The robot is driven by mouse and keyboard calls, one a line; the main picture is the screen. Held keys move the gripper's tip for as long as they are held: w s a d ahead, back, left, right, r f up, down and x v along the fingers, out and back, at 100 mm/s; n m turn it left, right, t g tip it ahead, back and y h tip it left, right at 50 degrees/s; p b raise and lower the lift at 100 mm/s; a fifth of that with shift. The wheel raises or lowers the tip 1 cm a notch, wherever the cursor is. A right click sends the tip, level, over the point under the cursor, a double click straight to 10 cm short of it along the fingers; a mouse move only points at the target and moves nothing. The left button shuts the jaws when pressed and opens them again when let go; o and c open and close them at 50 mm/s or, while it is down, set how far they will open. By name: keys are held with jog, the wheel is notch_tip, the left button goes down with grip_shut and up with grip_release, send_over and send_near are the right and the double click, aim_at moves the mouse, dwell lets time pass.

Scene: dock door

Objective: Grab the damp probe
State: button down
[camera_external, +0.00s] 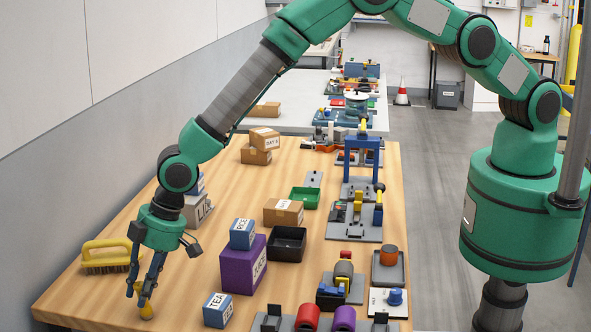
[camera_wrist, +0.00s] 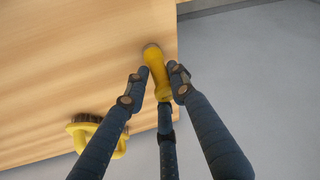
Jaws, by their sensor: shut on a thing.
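The damp probe, a small yellow tool with a rounded end, shows at the near left of the wooden table (camera_external: 146,306). It also shows in the wrist view (camera_wrist: 156,64), with a pale tip pointing away from the camera. My gripper (camera_external: 144,285) points down at it, and its dark fingers are closed around the yellow body. In the wrist view, one finger of my gripper (camera_wrist: 159,78) lies on each side of the probe and a third is below. The fingers hide part of it. I cannot tell whether it touches the table.
A yellow-handled brush (camera_external: 108,252) lies left of my gripper, near the wall. A TEA box (camera_external: 217,310), a purple box (camera_external: 243,264) with a RICE box (camera_external: 242,234) on top, and a black tray (camera_external: 287,245) stand to the right. Bare wood surrounds the probe.

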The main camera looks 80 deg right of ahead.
jog(key=shift+r, duration=5.05)
